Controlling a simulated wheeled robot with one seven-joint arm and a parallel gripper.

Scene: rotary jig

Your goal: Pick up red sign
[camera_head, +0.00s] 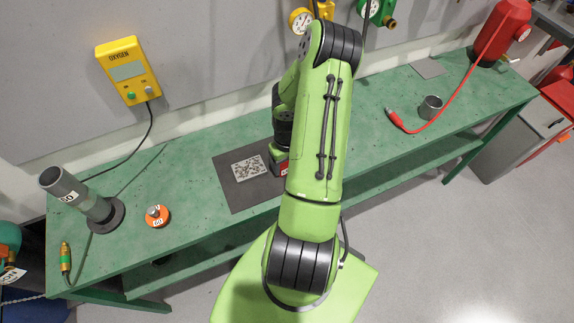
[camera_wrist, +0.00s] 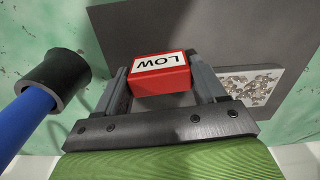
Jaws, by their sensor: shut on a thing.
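The red sign (camera_wrist: 160,84) is a small red block with a white label reading "LOW". In the wrist view it sits between the two fingers of my gripper (camera_wrist: 161,88), which is shut on it. A dark grey mat (camera_wrist: 190,27) shows behind it. In the head view a small red part of the sign (camera_head: 281,169) shows at the right side of the mat, below my gripper (camera_head: 279,160). My arm hides the rest. I cannot tell whether the sign touches the mat.
A speckled grey plate (camera_head: 250,167) lies on the mat beside my gripper. The green bench (camera_head: 190,160) also holds an orange weight (camera_head: 157,216), a grey pipe stand (camera_head: 80,198), a metal cup (camera_head: 431,107) and a red cable (camera_head: 455,110). A blue-handled black-ended tool (camera_wrist: 55,85) is near the gripper.

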